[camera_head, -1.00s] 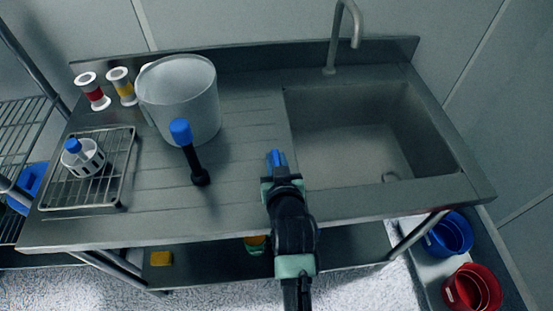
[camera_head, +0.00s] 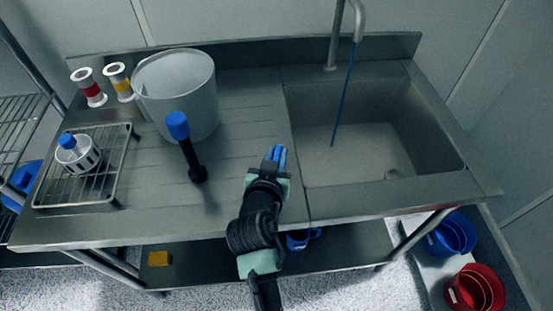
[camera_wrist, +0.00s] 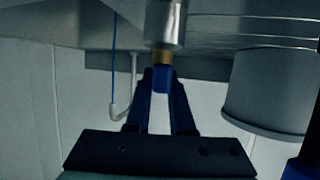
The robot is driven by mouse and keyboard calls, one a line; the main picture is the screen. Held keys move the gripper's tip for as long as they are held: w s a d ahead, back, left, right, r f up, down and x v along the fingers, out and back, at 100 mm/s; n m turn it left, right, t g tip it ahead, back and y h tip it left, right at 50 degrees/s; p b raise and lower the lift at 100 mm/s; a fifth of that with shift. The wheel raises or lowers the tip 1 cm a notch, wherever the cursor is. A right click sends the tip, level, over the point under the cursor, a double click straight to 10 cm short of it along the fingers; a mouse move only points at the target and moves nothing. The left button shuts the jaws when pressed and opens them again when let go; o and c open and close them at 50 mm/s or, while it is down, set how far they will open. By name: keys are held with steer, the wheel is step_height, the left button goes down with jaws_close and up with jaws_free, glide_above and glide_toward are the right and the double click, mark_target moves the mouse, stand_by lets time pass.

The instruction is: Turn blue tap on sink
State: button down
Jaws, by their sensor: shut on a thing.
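The metal sink basin (camera_head: 362,165) is set into the right of the steel counter. A tall curved spout (camera_head: 336,40) rises behind it, and a thin blue stream (camera_head: 345,95) runs from its end into the basin. My gripper (camera_head: 275,155) is at the counter's front, just left of the basin. In the wrist view, its dark blue fingers (camera_wrist: 162,85) are shut on the small blue tap (camera_wrist: 160,76), with a brass piece and a metal cylinder (camera_wrist: 165,20) beyond. The head view does not show the tap clearly apart from the fingers.
A grey bucket (camera_head: 185,100), an upright blue-capped black tool (camera_head: 187,150) and a rack (camera_head: 85,180) stand on the counter's left. Two white containers (camera_head: 88,88) are at the back. A yellow block (camera_head: 159,258) and blue cup (camera_head: 303,239) sit on the lower shelf.

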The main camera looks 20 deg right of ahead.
steer(key=m+g+h+b, duration=0.1)
steer(key=b, duration=0.1)
steer(key=m+h+b, duration=0.1)
steer(key=b, duration=0.1)
steer(key=shift+w+a+f+g, duration=0.1)
steer(key=shift+w+f+g, duration=0.05)
steer(key=shift+f+g, duration=0.25)
steer(key=m+g+h+b, duration=0.1)
steer(key=m+g+b, duration=0.1)
steer(key=m+g+h+b, duration=0.1)
steer(key=m+h+b, duration=0.1)
steer(key=b, duration=0.1)
steer(key=shift+r+m+g, duration=0.2)
steer(key=shift+m+g, duration=0.1)
steer(key=shift+g, duration=0.1)
steer(key=shift+r+m+g+h+b, duration=0.1)
steer(key=shift+m+g+h+b, duration=0.2)
steer(key=shift+m+g+b, duration=0.8)
steer(key=shift+g+b, duration=0.3)
steer(key=shift+b, duration=0.05)
steer(key=c, duration=0.8)
jaws_free()
steer(key=shift+r, duration=0.1)
steer(key=v, duration=1.2)
steer(key=shift+s+a+r, duration=0.1)
steer(key=shift+s+a, duration=0.15)
steer(key=shift+a, duration=0.15)
